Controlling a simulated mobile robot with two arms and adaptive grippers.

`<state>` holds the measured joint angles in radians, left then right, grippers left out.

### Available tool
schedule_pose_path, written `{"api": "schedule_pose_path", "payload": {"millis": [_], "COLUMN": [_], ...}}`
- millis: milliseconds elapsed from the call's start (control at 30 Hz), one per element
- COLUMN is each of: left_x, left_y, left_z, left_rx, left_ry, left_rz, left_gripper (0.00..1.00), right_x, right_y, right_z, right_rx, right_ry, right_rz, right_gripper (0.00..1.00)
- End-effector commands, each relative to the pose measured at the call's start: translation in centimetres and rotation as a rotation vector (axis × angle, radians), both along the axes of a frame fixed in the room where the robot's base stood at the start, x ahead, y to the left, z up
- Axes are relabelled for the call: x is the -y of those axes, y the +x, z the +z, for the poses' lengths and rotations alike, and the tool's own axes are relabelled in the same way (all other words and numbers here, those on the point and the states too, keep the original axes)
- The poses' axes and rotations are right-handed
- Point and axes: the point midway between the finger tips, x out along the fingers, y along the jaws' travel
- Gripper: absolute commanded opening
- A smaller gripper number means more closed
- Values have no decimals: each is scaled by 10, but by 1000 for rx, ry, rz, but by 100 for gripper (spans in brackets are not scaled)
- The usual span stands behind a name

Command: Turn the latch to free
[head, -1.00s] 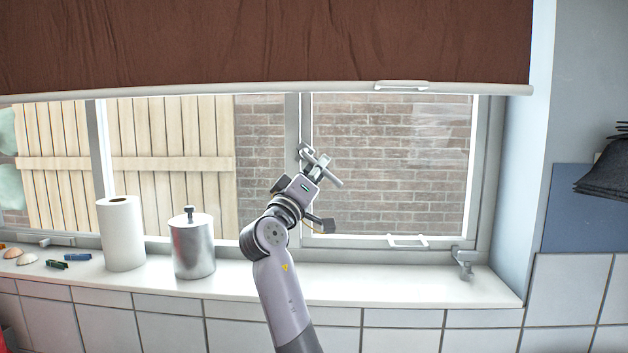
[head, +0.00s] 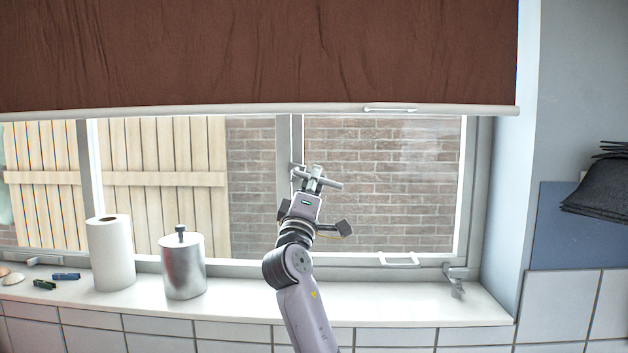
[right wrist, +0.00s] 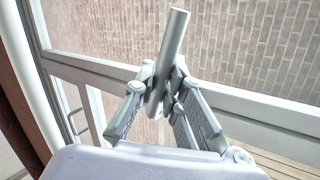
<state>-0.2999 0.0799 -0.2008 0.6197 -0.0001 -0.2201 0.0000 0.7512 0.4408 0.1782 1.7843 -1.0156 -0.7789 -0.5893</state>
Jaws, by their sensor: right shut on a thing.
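The latch (head: 333,185) is a grey bar handle on the upright frame between the window panes. In the head view it lies close to level, its right end slightly lower. My right gripper (head: 314,180) reaches up from below and is shut on the latch bar. In the right wrist view the bar (right wrist: 176,35) stands up between the two fingers (right wrist: 160,92), which touch it on both sides. The gripper covers part of the latch. My left gripper is not in view.
The brown blind (head: 260,50) with its pale bottom rail hangs above the latch. A paper roll (head: 110,255) and a metal canister (head: 183,268) stand on the sill (head: 400,305) to the left. A small handle (head: 398,259) and a stay (head: 455,278) sit low on the right window.

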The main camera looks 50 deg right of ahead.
Motion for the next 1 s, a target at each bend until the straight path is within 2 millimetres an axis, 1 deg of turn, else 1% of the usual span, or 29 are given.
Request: {"api": "schedule_pose_path", "payload": {"millis": [200,233,533,867,1000], "left_x": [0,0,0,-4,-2], "left_y": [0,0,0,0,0], "left_z": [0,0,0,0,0], "left_rx": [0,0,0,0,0], "left_ry": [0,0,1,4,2], "left_rz": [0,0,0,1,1], "left_gripper": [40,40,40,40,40], "right_x": [-1,-1,0,-2,-14], "right_y": [1,1,0,0,-6], "right_z": [-1,-1,-1,-2,-11], "right_rx": [-2,-2,-1,0,-1], "right_ry": [0,1,1,1,2], "right_rz": [1,1,0,1,2], "right_gripper": [0,12,32,32,32]}}
